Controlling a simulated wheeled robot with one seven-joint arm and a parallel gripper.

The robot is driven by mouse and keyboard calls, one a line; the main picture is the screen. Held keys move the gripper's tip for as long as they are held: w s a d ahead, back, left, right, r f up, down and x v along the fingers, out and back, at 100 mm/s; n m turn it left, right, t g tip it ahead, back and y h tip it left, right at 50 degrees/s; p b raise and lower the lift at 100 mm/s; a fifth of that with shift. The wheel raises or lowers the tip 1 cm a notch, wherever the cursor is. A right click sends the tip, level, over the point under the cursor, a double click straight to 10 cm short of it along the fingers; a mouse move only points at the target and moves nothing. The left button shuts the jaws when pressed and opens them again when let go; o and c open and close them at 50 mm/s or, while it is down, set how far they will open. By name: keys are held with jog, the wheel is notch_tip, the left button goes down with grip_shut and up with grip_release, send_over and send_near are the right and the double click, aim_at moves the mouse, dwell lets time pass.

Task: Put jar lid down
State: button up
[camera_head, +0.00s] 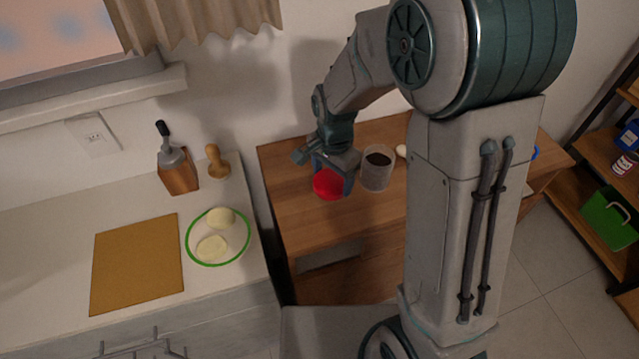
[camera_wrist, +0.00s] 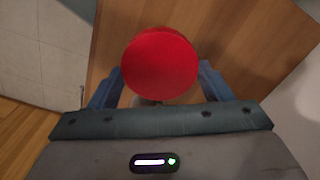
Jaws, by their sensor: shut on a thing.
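The red round jar lid (camera_head: 328,184) is held between the fingers of my gripper (camera_head: 333,176), over the left part of the wooden table (camera_head: 285,205). In the wrist view the lid (camera_wrist: 160,65) fills the space between the two blue-grey fingers of my gripper (camera_wrist: 158,90). I cannot tell from these views how high the lid is above the table. A clear jar (camera_head: 376,172) with dark contents stands open on the table, just right of the lid and gripper.
A white counter (camera_head: 50,250) to the left carries a cutting board (camera_head: 137,262), a green-rimmed plate (camera_head: 190,243) with pale pieces and a wooden block (camera_head: 178,175) with a dark-handled tool. The table's left front is bare. A small pale object (camera_head: 401,151) lies behind the jar.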

aim_at(318, 178)
jog(key=a, duration=0.1)
jog(key=a+f, duration=0.1)
jog(key=a, duration=0.1)
jog(key=shift+w+a+f, duration=0.1)
jog(key=shift+w+f, duration=0.25)
jog(key=shift+f, duration=0.05)
jog(key=shift+f+p, duration=0.65)
jog(key=shift+f, duration=1.45)
jog(key=shift+f, duration=0.2)
jog(key=o, duration=0.9)
jog(key=shift+r, duration=0.15)
